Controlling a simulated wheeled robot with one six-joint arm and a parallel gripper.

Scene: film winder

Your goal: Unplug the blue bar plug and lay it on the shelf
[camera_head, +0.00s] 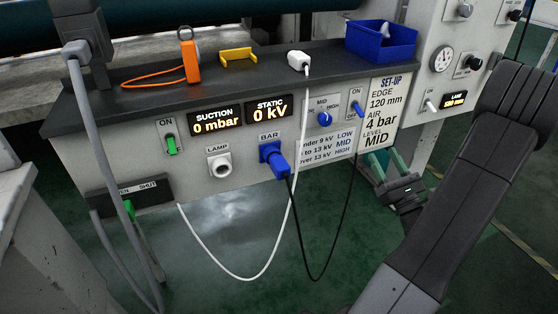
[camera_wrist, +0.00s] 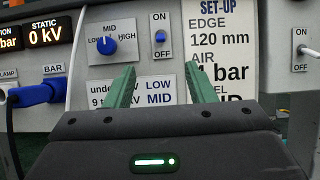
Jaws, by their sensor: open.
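The blue bar plug (camera_head: 279,165) sits in the socket under the BAR label on the panel front, with a black cable hanging from it in a loop. It also shows at the left edge of the wrist view (camera_wrist: 36,94). The shelf (camera_head: 220,85) is the dark top surface above the panel. My gripper (camera_head: 386,164) is open and empty, to the right of the plug and just below the SET-UP sign. In the wrist view its green fingers (camera_wrist: 160,82) are apart, facing the panel below the blue ON/OFF switch (camera_wrist: 160,37).
On the shelf are an orange tag (camera_head: 190,58), a yellow bracket (camera_head: 238,55), a white plug (camera_head: 299,61) with a hanging white cable, and a blue bin (camera_head: 381,42). A blue knob (camera_head: 324,119) is between plug and switch. The shelf's middle front is clear.

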